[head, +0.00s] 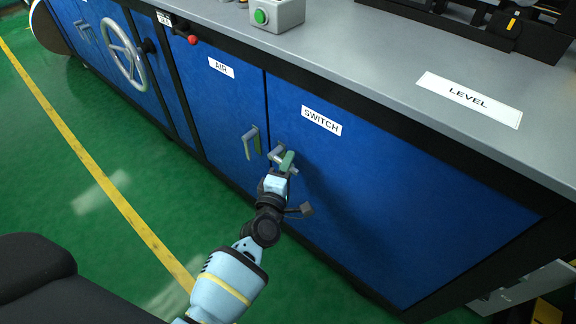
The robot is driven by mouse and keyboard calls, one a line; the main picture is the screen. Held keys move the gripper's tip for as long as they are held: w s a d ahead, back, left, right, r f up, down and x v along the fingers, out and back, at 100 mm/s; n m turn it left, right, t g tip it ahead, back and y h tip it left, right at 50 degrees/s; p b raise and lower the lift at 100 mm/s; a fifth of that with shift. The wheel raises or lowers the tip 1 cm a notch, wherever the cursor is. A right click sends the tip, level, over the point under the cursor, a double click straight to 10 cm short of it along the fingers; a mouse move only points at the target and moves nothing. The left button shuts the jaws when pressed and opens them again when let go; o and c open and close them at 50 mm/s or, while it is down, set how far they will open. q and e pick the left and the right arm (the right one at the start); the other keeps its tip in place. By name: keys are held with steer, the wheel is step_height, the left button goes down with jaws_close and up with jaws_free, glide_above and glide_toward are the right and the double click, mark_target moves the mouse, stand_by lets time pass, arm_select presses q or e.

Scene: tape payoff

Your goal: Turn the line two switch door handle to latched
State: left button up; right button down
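The blue switch door (390,190) carries a white SWITCH label (321,120) and looks closed. Its grey-green handle (287,160) is at the door's left edge and looks tilted off vertical. My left gripper (284,172) is right at the lower part of this handle, reaching up from below. Its fingers overlap the handle and are too small to tell whether they are open or closed around it. My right gripper is not in view.
The AIR door (215,110) is to the left, with its own upright grey handle (251,142) close beside my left gripper. A handwheel (124,54) and a red knob (192,40) are farther left. A grey worktop (370,60) is above. Green floor (150,165) is clear in front.

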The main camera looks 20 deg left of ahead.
arm_select(q)
jaws_close()
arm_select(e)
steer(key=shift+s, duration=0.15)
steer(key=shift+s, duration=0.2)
arm_select(q)
steer(key=shift+f, duration=0.1)
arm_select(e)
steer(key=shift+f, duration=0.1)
